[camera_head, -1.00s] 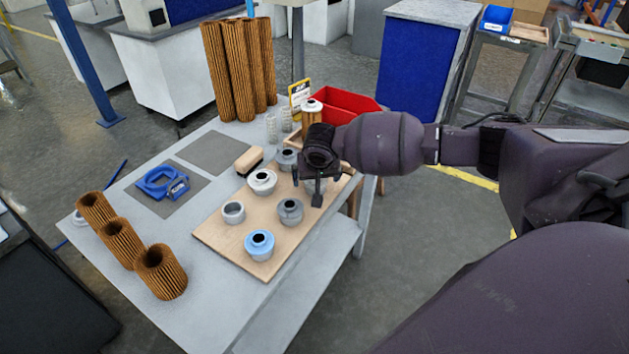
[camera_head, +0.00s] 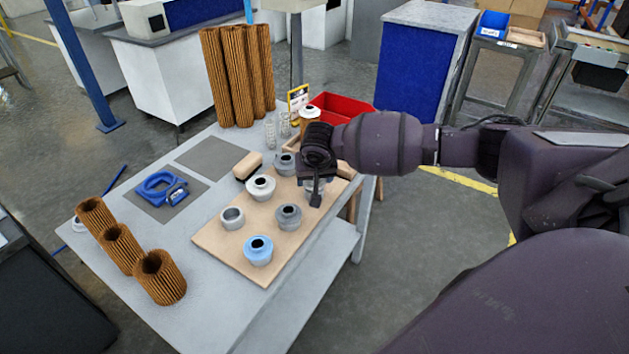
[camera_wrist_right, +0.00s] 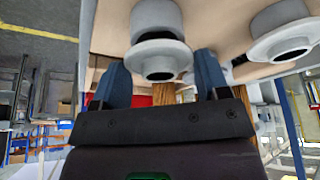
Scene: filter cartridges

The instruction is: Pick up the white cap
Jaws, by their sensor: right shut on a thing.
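My right gripper (camera_head: 316,194) is at the right edge of the wooden board (camera_head: 225,254), pointing down, shut on a pale cap (camera_wrist_right: 160,60). In the right wrist view the cap, with a dark round hole, sits between the two blue-grey fingers. In the head view the gripper hides most of this cap. A white cap (camera_head: 261,189) with a dark hole stands on the board, left of the gripper and apart from it. My left gripper is not in view.
Grey caps (camera_head: 288,217), a blue cap (camera_head: 258,252) and a grey ring (camera_head: 232,218) stand close by on the board. A brush (camera_head: 247,166), brown pleated filters (camera_head: 161,278) and a red bin (camera_head: 342,106) are around it.

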